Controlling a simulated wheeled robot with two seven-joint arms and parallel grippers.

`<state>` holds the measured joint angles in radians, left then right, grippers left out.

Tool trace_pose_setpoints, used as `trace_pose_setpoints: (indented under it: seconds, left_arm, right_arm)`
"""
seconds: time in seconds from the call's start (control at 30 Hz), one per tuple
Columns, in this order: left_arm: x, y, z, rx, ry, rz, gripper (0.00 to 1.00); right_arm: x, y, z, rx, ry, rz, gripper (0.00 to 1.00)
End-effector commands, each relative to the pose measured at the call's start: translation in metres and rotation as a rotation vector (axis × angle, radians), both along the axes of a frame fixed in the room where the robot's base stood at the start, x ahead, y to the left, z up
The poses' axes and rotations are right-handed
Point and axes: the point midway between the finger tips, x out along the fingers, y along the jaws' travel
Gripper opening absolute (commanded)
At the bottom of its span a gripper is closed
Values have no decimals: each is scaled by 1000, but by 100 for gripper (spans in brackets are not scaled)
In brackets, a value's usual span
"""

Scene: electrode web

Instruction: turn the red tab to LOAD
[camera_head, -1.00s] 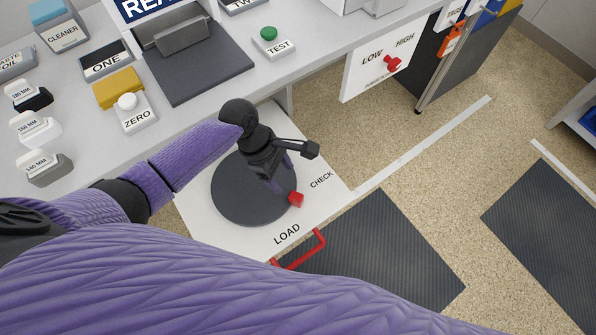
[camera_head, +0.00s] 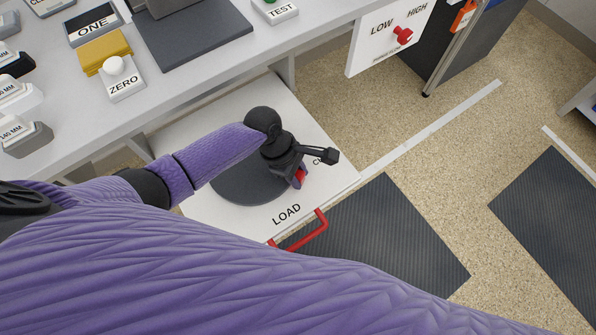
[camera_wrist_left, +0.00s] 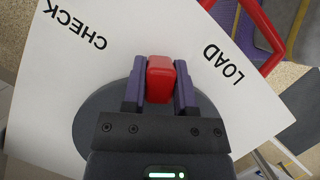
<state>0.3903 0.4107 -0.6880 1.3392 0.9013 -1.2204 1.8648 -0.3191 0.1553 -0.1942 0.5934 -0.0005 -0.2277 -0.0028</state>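The red tab (camera_head: 301,177) sits at the rim of a dark round disc (camera_head: 235,186) on a white panel (camera_head: 210,214). The panel is marked LOAD (camera_head: 286,215) and CHECK. The gripper partly covers the tab and CHECK in the head view. My left gripper (camera_head: 298,176) reaches down over the tab. In the left wrist view, the tab (camera_wrist_left: 160,78) stands between the two fingers, with no clear gap on either side. There it lies between the words CHECK (camera_wrist_left: 75,28) and LOAD (camera_wrist_left: 222,62). My right gripper is not in view.
A red handle (camera_head: 303,236) is at the panel's front edge. The grey bench (camera_head: 195,95) with the ZERO button (camera_head: 122,80) lies behind and left. A LOW/HIGH panel with a red knob (camera_head: 402,36) hangs at back right.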

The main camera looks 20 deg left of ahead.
Motion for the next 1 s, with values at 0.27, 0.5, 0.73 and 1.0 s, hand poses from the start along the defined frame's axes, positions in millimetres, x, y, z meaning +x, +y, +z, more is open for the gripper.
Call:
trace_pose_setpoints:
  seconds: [0.27,0.5,0.73,1.0]
  left_arm:
    - [0,0,0,0,0,0,0]
    - [0,0,0,1,0,0,0]
    - [0,0,0,1,0,0,0]
    - [0,0,0,1,0,0,0]
  right_arm:
    - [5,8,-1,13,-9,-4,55]
    - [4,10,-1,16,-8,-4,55]
    - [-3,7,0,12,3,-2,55]
    - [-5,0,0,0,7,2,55]
